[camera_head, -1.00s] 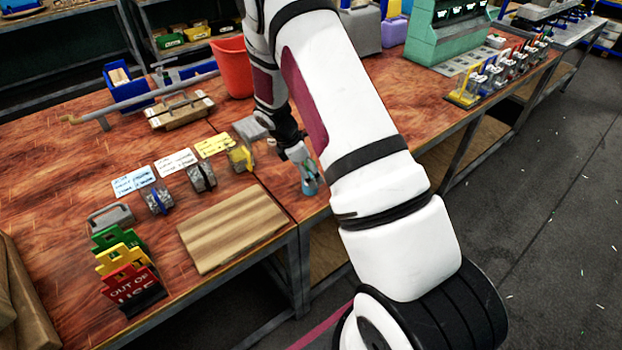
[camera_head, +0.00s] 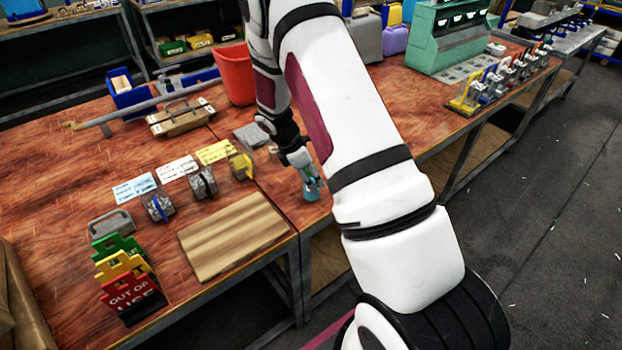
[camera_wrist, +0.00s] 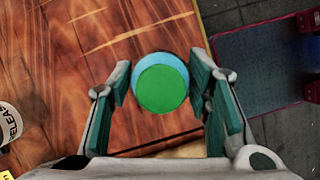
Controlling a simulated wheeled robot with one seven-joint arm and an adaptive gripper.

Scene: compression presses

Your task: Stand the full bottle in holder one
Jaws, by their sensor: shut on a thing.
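My gripper (camera_head: 308,178) is shut on a bottle (camera_head: 312,191) with a blue body, near the table's front edge. In the wrist view, my gripper (camera_wrist: 160,88) has its fingers on either side of the bottle, whose green round top (camera_wrist: 162,89) sits inside a blue rim. The bottle looks upright, seen from above. I cannot tell whether its base touches the table. Three clamp-like pieces, blue (camera_head: 157,205), dark (camera_head: 203,181) and yellow (camera_head: 242,164), stand by written cards left of my gripper. I cannot tell which thing is holder one.
A wooden board (camera_head: 235,235) lies left of my gripper, with coloured signs (camera_head: 126,280) beyond it. A red bin (camera_head: 236,75) stands behind. A green press (camera_head: 450,40) and a row of small coloured stands (camera_head: 495,80) are at the right. My arm hides part of the table.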

